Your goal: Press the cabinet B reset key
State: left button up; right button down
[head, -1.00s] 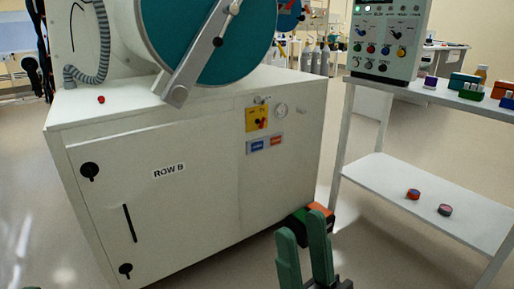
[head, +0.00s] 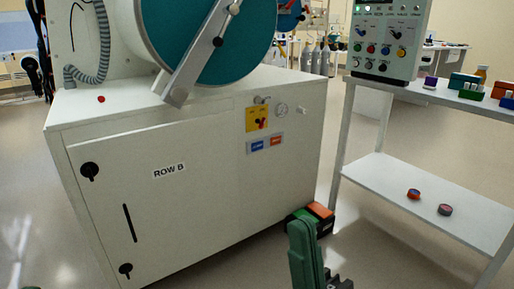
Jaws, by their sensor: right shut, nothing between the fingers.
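The white cabinet marked ROW B (head: 205,200) fills the left and middle. On its right-hand face sit a blue key (head: 257,146) and an orange-red key (head: 276,141), side by side; their lettering is too small to read. Only a green tip, apparently my left gripper (head: 32,287), shows at the bottom left edge.
A control box (head: 388,38) with several buttons stands on a white shelf unit (head: 440,195) at right. Two round pieces lie on its lower shelf. A black and orange box (head: 320,213) sits on the floor by the cabinet's corner. A large teal round door (head: 205,40) with a lever rises above the cabinet.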

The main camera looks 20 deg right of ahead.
aim_at(259, 146)
jog(key=i+l+u, duration=0.35)
jog(key=i+l, duration=0.45)
jog(key=i, duration=0.15)
